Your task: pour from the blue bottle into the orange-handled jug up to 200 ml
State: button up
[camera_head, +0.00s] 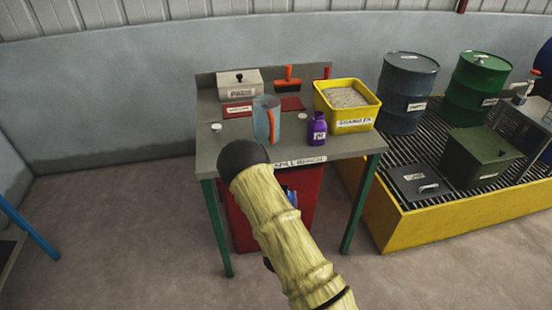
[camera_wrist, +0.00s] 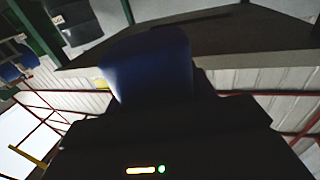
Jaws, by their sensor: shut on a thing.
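The clear jug (camera_head: 262,119) with an orange handle stands upright on the grey spill bench (camera_head: 222,156) in the head view, its handle on the right. Its markings and contents cannot be read. The blue bottle (camera_wrist: 148,62) fills the upper middle of the wrist view, held by my gripper (camera_wrist: 155,98), which is shut on it. In the head view my arm hides the gripper. Only a small blue part of the bottle (camera_head: 291,198) shows beside the arm, in front of the bench and below its top. The bottle's mouth is not clearly visible.
A purple bottle (camera_head: 317,131) and a yellow granule bin (camera_head: 348,103) stand right of the jug. A press box (camera_head: 240,87) and an orange-handled brush (camera_head: 287,78) are behind. Small white discs lie on the top. A red cabinet (camera_head: 240,222) is below; drums stand on the yellow-edged grating.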

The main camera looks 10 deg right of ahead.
notch_tip(320, 180, down, 10)
jog(key=w+n+y, duration=0.2)
jog(key=n+y, duration=0.1)
jog(key=y, duration=0.2)
jog(key=shift+r+t, duration=0.15)
jog(key=shift+t, duration=0.15)
jog(key=shift+a, duration=0.2)
